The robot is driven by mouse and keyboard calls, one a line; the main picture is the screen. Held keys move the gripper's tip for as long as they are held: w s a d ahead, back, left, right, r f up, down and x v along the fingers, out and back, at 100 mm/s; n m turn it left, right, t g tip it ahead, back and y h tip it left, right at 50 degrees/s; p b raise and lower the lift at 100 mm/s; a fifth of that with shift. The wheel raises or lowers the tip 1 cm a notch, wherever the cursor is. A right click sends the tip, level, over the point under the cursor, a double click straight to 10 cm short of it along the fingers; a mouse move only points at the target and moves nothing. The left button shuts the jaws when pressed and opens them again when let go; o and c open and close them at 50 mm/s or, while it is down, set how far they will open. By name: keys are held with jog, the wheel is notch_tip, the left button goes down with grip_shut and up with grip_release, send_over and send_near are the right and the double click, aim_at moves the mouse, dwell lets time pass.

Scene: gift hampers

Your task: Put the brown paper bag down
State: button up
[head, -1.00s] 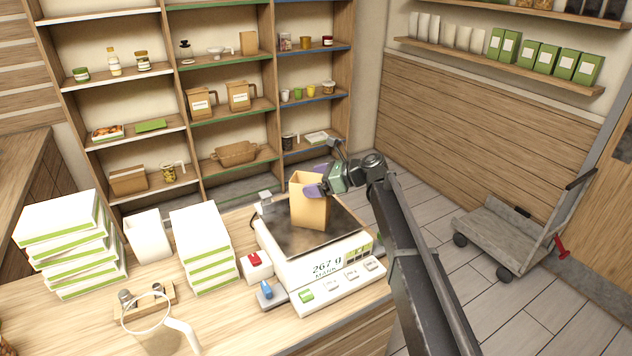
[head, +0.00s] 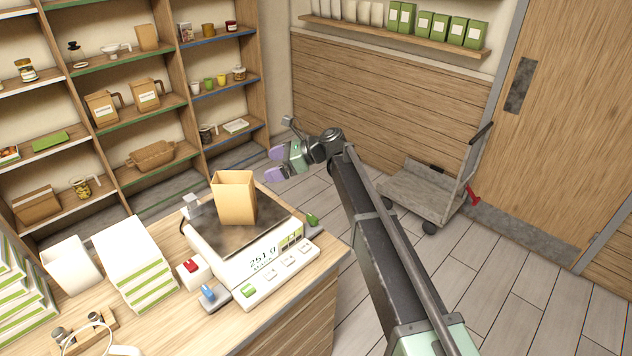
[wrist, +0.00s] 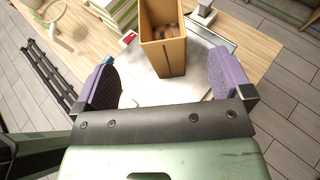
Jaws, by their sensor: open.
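The brown paper bag (head: 234,198) stands upright on the dark top plate of the scale (head: 262,235). In the wrist view the bag (wrist: 162,45) has an open top with brownish items inside, too small to name. My gripper (head: 277,164) is to the right of the bag in the head view, apart from it. In the wrist view the purple fingers of my gripper (wrist: 165,85) are spread wide with nothing between their tips, and the bag is beyond them.
A red-button box (head: 193,270), a blue-topped item (head: 208,293) and white-green box stacks (head: 135,262) are on the counter left of the scale. Shelves (head: 130,120) stand behind. A grey trolley (head: 425,195) is on the floor at right.

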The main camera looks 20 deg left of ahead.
jog(key=s+d+f+n+t+h, duration=0.1)
jog(key=d+f+n+t+h, duration=0.15)
jog(key=d, duration=0.85)
jog(key=s+d+f+n+t+h, duration=0.1)
jog(key=s+d+f+n, duration=0.15)
jog(key=d, duration=0.75)
jog(key=s+d+f+n+t+h, duration=0.1)
jog(key=s+d+f+n+h, duration=0.3)
jog(key=d, duration=0.8)
jog(key=s+d+n+h, duration=0.2)
jog(key=s+d, duration=0.5)
jog(key=d, duration=0.5)
jog(key=s+d+f+n+t+h, duration=0.1)
jog(key=s+d+f+n+h, duration=0.3)
jog(key=d, duration=0.7)
notch_tip(320, 180, down, 11)
jog(key=m+b, duration=0.1)
jog(key=b, duration=1.2)
jog(key=shift+s+y+b, duration=0.2)
jog(key=shift+y+b, duration=0.1)
jog(key=shift+y, duration=0.15)
